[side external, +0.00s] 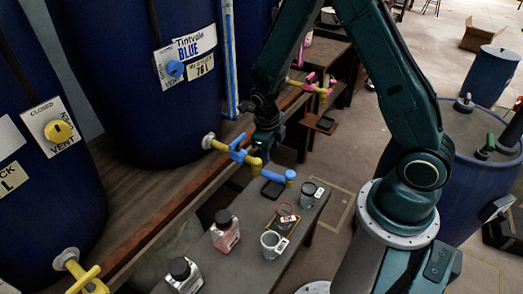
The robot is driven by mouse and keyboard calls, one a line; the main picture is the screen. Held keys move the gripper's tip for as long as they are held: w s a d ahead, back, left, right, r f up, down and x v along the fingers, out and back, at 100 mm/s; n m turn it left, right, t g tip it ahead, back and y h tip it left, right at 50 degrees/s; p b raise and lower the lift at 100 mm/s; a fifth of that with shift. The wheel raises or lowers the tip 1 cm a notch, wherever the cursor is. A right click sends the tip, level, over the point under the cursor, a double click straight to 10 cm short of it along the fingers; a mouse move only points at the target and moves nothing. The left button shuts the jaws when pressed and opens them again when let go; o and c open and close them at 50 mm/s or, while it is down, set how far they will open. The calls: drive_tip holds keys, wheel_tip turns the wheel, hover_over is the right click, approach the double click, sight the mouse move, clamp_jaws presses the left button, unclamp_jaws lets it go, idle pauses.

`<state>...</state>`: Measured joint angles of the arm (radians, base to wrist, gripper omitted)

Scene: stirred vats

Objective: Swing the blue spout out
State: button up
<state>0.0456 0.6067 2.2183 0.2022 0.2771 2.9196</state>
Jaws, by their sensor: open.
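The blue vat (130,110) carries a label reading Tintvale BLUE. Its tap has a yellow body with a blue handle (238,155) and stands out over the plank edge. A spout with a blue end (290,175) reaches to the right from the yellow elbow, above the bench. My gripper (263,149) points down just above and behind the tap's yellow elbow. It is open, and I see nothing held in it. The fingertips are small and dark, and I cannot tell whether they touch the tap.
On the bench (238,266) stand a dark square tray (271,189), a dark cup (308,195), a grey mug (272,245), a red-labelled bottle (225,232) and a white-labelled bottle (184,275). A pink-handled tap (310,84) is farther back. A yellow tap (83,275) is at lower left.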

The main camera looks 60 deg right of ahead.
drive_tip(key=shift+a+r, duration=0.1)
drive_tip(key=shift+r, duration=0.25)
drive_tip(key=shift+f, duration=0.1)
drive_tip(key=c, duration=1)
drive_tip(key=shift+d+f+n, duration=0.1)
drive_tip(key=shift+d+n, duration=0.2)
drive_tip(key=s+d+f+n+y, duration=0.1)
drive_tip(key=d+f+n+y, duration=0.1)
drive_tip(key=d+n, duration=0.4)
drive_tip(key=s+d+f+n+y, duration=0.1)
drive_tip(key=d+f+n+y, duration=0.1)
drive_tip(key=d+n, duration=0.4)
drive_tip(key=n+y, duration=0.1)
drive_tip(key=n, duration=0.2)
drive_tip(key=shift+s+d+f, duration=0.15)
drive_tip(key=shift+s+d, duration=0.15)
drive_tip(key=shift+s, duration=0.05)
